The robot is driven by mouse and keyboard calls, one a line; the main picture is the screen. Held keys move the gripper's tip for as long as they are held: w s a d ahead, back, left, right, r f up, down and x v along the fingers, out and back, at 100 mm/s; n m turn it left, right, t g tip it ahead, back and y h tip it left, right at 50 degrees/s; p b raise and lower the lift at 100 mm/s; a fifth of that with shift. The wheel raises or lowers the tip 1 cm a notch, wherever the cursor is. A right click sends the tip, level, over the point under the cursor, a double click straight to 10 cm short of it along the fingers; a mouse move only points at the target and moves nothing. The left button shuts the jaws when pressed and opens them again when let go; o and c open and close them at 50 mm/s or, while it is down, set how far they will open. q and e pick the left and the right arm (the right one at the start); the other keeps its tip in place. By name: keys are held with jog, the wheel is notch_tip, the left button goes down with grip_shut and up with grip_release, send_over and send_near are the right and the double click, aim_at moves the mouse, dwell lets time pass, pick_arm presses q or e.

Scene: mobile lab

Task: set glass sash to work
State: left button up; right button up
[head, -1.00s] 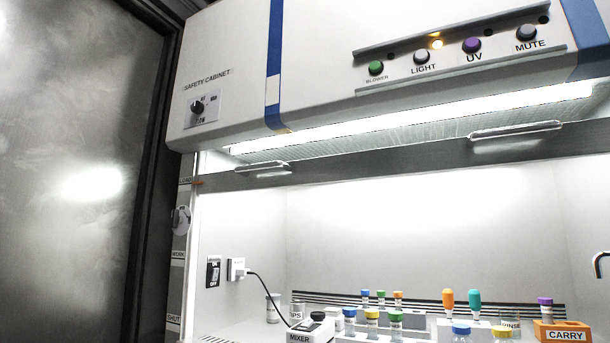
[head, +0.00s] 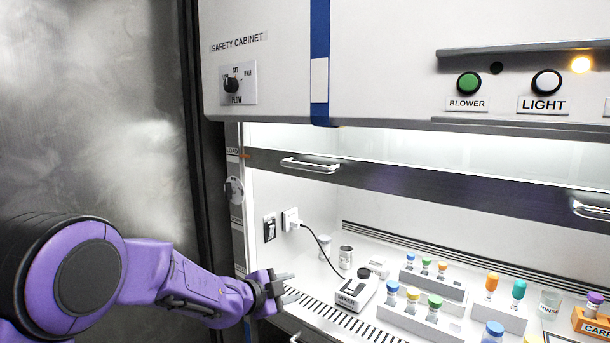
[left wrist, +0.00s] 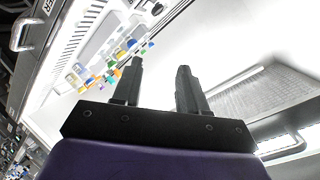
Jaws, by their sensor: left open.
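The glass sash's dark grey lower rail (head: 430,187) crosses the cabinet opening in the head view, above the bench. It has a left metal handle (head: 310,165) and a right one (head: 590,211). On the left post, a small orange pointer (head: 246,156) stands by the top label of the height scale, whose top label read LOAD earlier. My left gripper (head: 290,286) is open and empty, below and left of the left handle and apart from it, near the cabinet's front edge. Its two fingers (left wrist: 157,82) show apart in the left wrist view. My right gripper is out of view.
Inside stand a mixer (head: 356,291) with a cord, tube racks (head: 432,318), a rinse beaker (head: 549,303) and an orange carry rack (head: 590,324). Overhead are a flow knob (head: 232,85), a green blower button (head: 469,84) and a light button (head: 546,82).

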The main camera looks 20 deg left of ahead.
aim_at(303, 166)
pick_arm(q)
notch_tip(303, 166, up, 30)
jog(key=w+a+m+t+p, duration=0.1)
jog(key=a+m+t+p, duration=0.15)
jog(key=m+p, duration=0.45)
jog(key=shift+g, duration=0.35)
jog(key=p+x, duration=0.4)
jog(key=x, duration=0.7)
jog(key=shift+w+a, duration=0.15)
jog(key=shift+f, duration=0.1)
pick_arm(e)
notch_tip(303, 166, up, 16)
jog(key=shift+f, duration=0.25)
pick_arm(q)
jog(key=shift+c, duration=0.2)
